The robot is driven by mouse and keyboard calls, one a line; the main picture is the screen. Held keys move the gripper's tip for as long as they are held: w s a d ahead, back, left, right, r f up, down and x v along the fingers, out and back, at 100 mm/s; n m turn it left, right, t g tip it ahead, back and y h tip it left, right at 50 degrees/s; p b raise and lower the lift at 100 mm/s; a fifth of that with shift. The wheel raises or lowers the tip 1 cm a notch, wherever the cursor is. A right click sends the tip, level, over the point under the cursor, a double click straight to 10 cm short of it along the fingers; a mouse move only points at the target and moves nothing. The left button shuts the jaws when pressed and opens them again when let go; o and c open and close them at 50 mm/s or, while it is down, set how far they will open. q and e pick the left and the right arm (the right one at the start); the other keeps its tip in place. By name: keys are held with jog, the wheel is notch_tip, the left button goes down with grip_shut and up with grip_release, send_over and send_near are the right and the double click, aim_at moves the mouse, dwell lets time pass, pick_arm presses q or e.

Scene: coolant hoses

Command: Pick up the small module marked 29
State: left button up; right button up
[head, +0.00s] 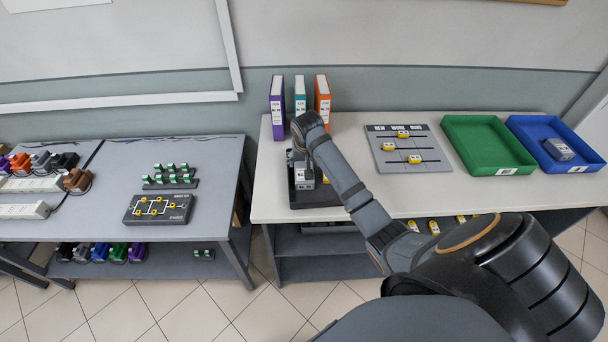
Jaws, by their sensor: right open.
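A black stand (312,198) on the white table holds small grey modules. One grey module (304,180) with a white label shows at its front, just below my right gripper. Its number is too small to read. Another grey module (558,149) lies in the blue tray (590,164) at the far right, its marking also unreadable. My right gripper (297,160) is open, pointing down over the black stand. My right arm and gripper hide part of the stand and the modules there. My left gripper is out of view.
Three binders (299,98) stand behind the gripper. A grey board with yellow sliders (408,150) and a green tray (487,142) lie to the right. A separate grey table (110,190) with plugs and a black circuit board (158,209) stands left, across a gap.

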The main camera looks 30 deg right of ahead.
aim_at(305, 167)
jog(key=p+x, duration=0.1)
jog(key=x, duration=0.3)
jog(key=shift+f, duration=0.3)
jog(key=shift+w+d+f, duration=0.1)
jog(key=shift+w+f, duration=0.1)
jog(key=shift+f, duration=0.15)
jog(key=shift+f+p, duration=0.15)
jog(key=shift+p, duration=0.2)
jog(key=p+x, duration=0.1)
jog(key=x, duration=0.2)
jog(key=shift+w+f, duration=0.1)
jog(key=shift+f, duration=0.2)
jog(key=shift+w+d+f, duration=0.1)
jog(key=shift+w+f, duration=0.15)
jog(key=shift+f, duration=0.3)
jog(key=shift+s, duration=0.1)
jog(key=shift+f, duration=0.2)
